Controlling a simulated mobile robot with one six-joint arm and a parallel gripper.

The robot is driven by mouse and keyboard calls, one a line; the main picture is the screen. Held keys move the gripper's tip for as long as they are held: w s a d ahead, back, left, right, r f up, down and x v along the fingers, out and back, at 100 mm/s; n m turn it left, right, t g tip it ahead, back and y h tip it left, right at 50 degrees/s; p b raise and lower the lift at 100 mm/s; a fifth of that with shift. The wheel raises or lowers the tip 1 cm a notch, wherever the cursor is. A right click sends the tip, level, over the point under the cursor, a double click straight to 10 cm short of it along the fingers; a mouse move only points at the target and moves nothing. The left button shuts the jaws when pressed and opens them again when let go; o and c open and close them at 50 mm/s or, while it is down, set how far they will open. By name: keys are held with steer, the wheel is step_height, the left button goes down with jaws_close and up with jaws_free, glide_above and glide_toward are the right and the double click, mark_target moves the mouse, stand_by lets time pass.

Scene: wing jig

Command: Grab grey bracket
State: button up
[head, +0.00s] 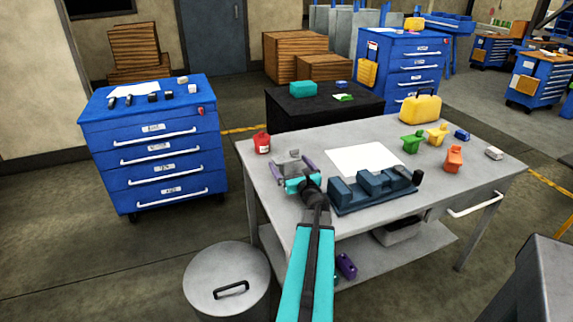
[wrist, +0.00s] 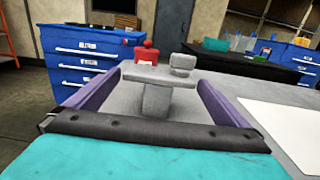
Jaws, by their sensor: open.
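The grey bracket (head: 292,156) stands on the grey workbench (head: 325,140), near its left end. In the wrist view the bracket (wrist: 157,96) shows an upright stem, a flat top and a small raised block at its right. My gripper (head: 294,165) is at the bracket. In the wrist view my gripper (wrist: 161,80) has its two purple fingers spread, one on each side of the bracket, with visible gaps. The jaws are open and hold nothing. The bracket's lower part is hidden behind the dark gripper edge.
A red container (head: 262,142) stands just behind and left of the bracket. A dark blue fixture (head: 345,197) and a white sheet (head: 365,160) lie to the right. Green (head: 412,141), yellow (head: 437,134) and orange (head: 454,159) brackets stand farther right. A grey bin (head: 226,275) stands at front left.

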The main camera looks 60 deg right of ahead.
mark_target(289, 164)
steer(key=shift+p+x, duration=0.35)
steer(key=shift+x, duration=1.35)
steer(key=c, duration=1.2)
steer(key=shift+r, duration=0.25)
steer(key=shift+r, duration=4.8)
